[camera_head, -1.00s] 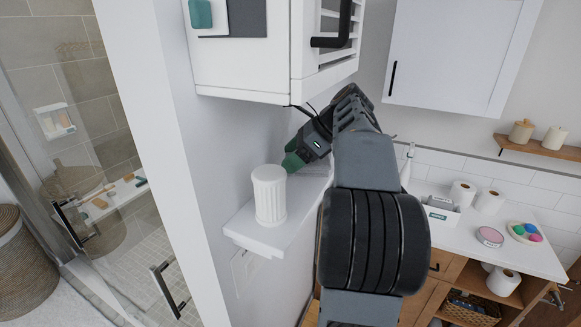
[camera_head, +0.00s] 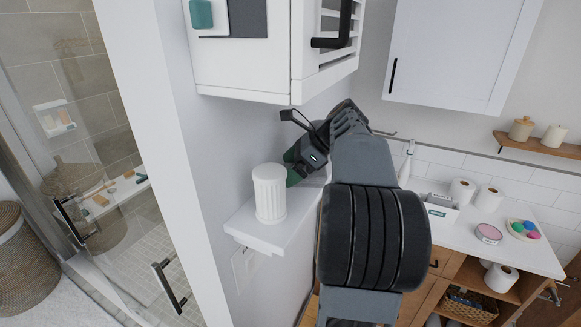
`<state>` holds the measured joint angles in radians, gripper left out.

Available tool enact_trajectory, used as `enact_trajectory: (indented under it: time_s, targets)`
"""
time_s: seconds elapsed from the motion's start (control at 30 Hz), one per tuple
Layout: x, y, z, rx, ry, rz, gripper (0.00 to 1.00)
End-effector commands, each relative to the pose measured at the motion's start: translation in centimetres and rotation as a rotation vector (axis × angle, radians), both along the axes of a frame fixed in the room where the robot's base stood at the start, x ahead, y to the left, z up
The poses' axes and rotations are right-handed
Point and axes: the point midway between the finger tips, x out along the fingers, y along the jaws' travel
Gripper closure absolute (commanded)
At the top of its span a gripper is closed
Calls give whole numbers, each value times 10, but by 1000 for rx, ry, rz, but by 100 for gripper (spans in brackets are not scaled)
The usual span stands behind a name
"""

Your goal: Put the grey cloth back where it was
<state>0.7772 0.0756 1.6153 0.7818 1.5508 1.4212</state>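My gripper (camera_head: 292,177) points down and left over the back of the white wall shelf (camera_head: 262,238). Its green fingertips are partly hidden behind a white ribbed cup (camera_head: 269,194), so I cannot tell whether they are open or shut. No thing in view is clearly the grey cloth. A small grey patch (camera_head: 319,179) shows at the back of the shelf, beside my gripper and arm, and I cannot tell what it is. A flat dark grey piece (camera_head: 247,18) is on the side of the white cabinet, next to a teal item (camera_head: 201,13).
The upright white cup stands close in front of my gripper. The white cabinet (camera_head: 260,75) hangs just above. On the right, a counter (camera_head: 535,258) holds paper rolls, a white box (camera_head: 438,219), a pink tin (camera_head: 488,233) and a dish of coloured balls. A glass shower is at left.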

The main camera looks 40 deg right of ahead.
Motion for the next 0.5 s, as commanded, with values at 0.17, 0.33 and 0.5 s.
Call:
enact_trajectory:
  time_s: [0.17, 0.33, 0.5]
  targets:
    - [0, 0, 0, 0, 0, 0, 3]
    - [-2, -4, 6, -1, -2, -2, 3]
    - [-14, -18, 23, -2, -2, -3, 3]
